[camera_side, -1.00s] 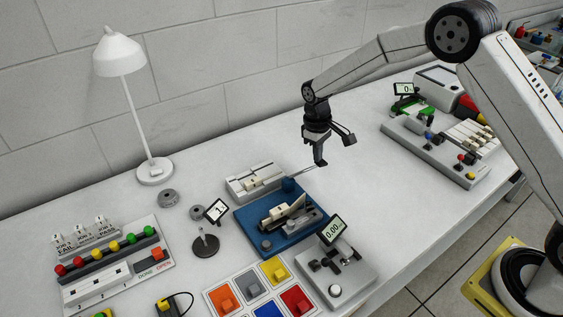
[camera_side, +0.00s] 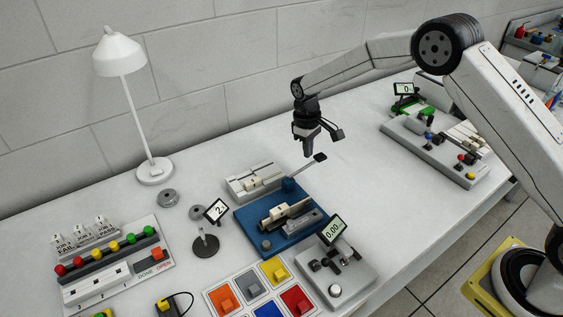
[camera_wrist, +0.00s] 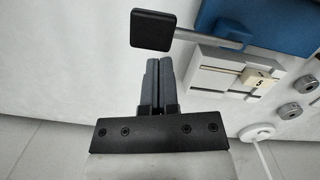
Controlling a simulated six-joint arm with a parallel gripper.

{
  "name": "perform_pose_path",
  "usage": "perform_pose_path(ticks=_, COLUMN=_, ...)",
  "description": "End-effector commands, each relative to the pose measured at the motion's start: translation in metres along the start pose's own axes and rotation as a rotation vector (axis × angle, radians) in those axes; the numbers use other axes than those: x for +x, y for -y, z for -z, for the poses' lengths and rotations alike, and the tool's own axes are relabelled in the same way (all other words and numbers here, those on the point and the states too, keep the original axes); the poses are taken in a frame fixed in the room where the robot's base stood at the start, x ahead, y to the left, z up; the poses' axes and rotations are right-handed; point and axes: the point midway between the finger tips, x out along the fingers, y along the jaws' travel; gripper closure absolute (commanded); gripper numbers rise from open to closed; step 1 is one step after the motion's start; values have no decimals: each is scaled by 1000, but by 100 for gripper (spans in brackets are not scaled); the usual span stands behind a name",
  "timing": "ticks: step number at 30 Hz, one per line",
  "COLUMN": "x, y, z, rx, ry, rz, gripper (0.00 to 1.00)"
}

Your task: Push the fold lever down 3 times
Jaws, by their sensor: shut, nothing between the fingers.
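The fold lever is a thin metal rod with a black end pad (camera_side: 320,157). My gripper (camera_side: 308,152) is shut and empty, just left of and slightly above the pad in the side view. In the wrist view the pad (camera_wrist: 152,29) lies beyond the tips of my shut fingers (camera_wrist: 158,62), with a visible gap in the picture. A small counter display (camera_side: 219,210) on a round stand appears to read 2.
A grey block (camera_side: 240,186) sits behind the blue base. A grey device with a 0.00 display (camera_side: 333,229) and several coloured button tiles (camera_side: 248,285) stand in front. A lamp (camera_side: 155,172) is at left.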

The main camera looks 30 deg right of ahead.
Motion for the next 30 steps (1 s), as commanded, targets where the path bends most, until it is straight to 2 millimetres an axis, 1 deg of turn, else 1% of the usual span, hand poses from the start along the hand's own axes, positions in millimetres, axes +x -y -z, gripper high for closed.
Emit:
perform_pose_path(ticks=6, x=-2, y=0, z=0, rx=0, ry=-1, rz=0, gripper=100)
perform_pose_path(ticks=11, x=-10, y=0, z=0, rx=0, ry=-1, rz=-1, gripper=100)
perform_pose_path(ticks=14, x=-19, y=0, z=0, rx=0, ry=-3, rz=-1, gripper=100)
perform_pose_path(ticks=24, x=-62, y=0, z=0, rx=0, ry=-2, rz=0, gripper=100)
perform_pose_path(ticks=27, x=-72, y=0, z=0, rx=-1, ry=-2, rz=0, gripper=100)
perform_pose_path(ticks=30, x=-77, y=0, z=0, rx=-1, ry=-1, rz=0, gripper=100)
